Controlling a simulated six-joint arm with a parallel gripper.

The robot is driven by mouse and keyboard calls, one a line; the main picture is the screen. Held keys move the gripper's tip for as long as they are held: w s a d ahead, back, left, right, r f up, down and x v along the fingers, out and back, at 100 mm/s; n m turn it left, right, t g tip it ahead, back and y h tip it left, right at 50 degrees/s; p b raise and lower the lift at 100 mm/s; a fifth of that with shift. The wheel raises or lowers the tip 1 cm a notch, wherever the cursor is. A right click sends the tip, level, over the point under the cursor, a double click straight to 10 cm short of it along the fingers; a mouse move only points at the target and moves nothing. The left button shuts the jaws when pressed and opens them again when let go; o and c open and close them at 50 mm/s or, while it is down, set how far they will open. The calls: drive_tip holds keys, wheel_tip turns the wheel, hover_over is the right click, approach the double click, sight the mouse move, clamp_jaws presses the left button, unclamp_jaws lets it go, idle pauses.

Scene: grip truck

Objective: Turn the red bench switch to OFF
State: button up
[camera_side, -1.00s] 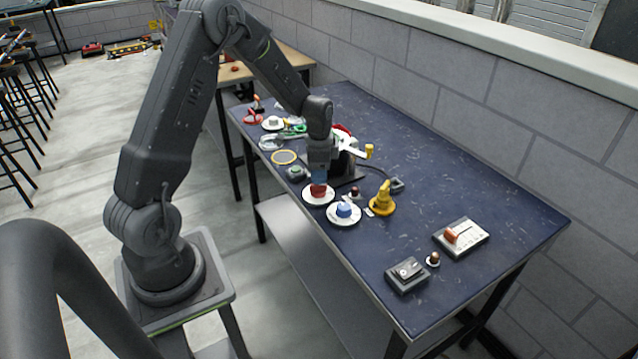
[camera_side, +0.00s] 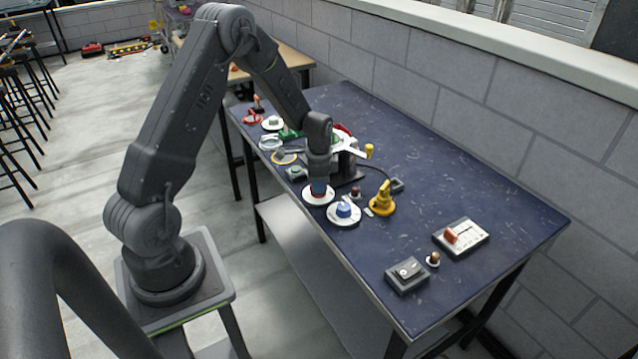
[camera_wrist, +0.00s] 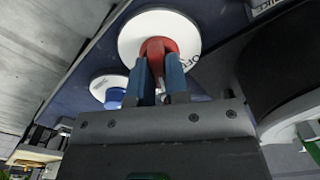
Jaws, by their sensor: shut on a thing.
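The red bench switch is a red knob (camera_wrist: 158,47) on a round white dial plate (camera_side: 308,197). In the wrist view the plate (camera_wrist: 130,38) has dark lettering that reads OFF at its right edge. My gripper (camera_side: 318,183) points down onto the knob. In the wrist view its two blue fingers (camera_wrist: 158,75) stand on either side of the red knob, shut on it. In the side view the gripper hides most of the knob.
A blue knob (camera_side: 344,211) on a white plate sits close by on the right. A yellow lever device (camera_side: 381,200) stands beyond it. Other switches (camera_side: 407,273) lie toward the near end. The dark blue bench top (camera_side: 470,190) is clear along the wall.

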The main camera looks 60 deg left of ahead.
clamp_jaws()
drive_tip(key=shift+n, duration=0.3)
drive_tip(key=n, duration=1.1)
drive_tip(key=shift+a, duration=0.1)
drive_tip(key=shift+n, duration=0.3)
drive_tip(key=o, duration=0.6)
unclamp_jaws()
drive_tip(key=shift+o, duration=0.2)
